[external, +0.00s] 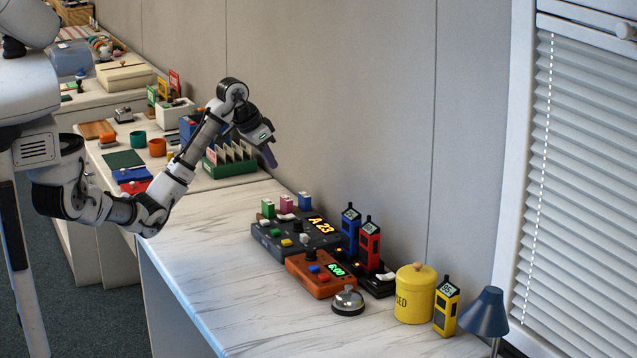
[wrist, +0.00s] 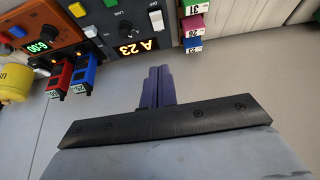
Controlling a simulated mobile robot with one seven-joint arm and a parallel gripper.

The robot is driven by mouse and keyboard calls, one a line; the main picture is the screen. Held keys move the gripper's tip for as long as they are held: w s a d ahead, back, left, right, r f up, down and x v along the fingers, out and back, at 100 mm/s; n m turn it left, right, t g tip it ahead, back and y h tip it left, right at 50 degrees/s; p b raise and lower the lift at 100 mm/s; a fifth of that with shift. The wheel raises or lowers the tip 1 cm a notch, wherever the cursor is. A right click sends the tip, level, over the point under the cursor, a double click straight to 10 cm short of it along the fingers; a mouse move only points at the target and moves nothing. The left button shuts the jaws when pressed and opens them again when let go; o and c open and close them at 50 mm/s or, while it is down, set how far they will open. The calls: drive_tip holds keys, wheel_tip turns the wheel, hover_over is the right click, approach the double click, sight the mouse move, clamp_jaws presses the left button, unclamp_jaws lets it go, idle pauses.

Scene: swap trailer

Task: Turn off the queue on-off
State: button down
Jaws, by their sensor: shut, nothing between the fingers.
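The dark grey queue console (external: 272,245) with a lit "A 23" display lies on the marbled counter in the external view. It also shows upside down at the top of the wrist view (wrist: 135,28). A white rocker switch (wrist: 157,20) sits on it beside the display, near an "OFF" label; I cannot tell which way it is tipped. It looks like the white piece (external: 286,217) at the console's back in the external view. My gripper (external: 270,158) is shut and empty, above and behind the console, apart from it. Its purple fingers (wrist: 159,75) are together in the wrist view.
An orange device (external: 310,280) showing "6:00", a bell (external: 347,301), blue (external: 350,232) and red handsets (external: 370,245), a yellow canister (external: 414,295) and a lamp (external: 484,315) stand nearby. Green, pink and blue blocks line the console's back. The counter's left front is clear.

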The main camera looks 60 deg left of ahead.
drive_tip(key=shift+s+d+f, duration=0.15)
drive_tip(key=shift+d, duration=0.05)
hover_over(287, 217)
drive_tip(key=f, duration=0.8)
drive_tip(key=shift+s+d+f+p, duration=0.2)
drive_tip(key=shift+s+f+p, duration=0.15)
drive_tip(key=shift+s+p, duration=0.05)
drive_tip(key=f, duration=0.1)
drive_tip(key=s+f+p, duration=0.1)
drive_tip(key=f, duration=0.1)
drive_tip(key=shift+f, duration=0.1)
drive_tip(key=shift+s+f, duration=0.1)
drive_tip(key=shift+f, duration=0.35)
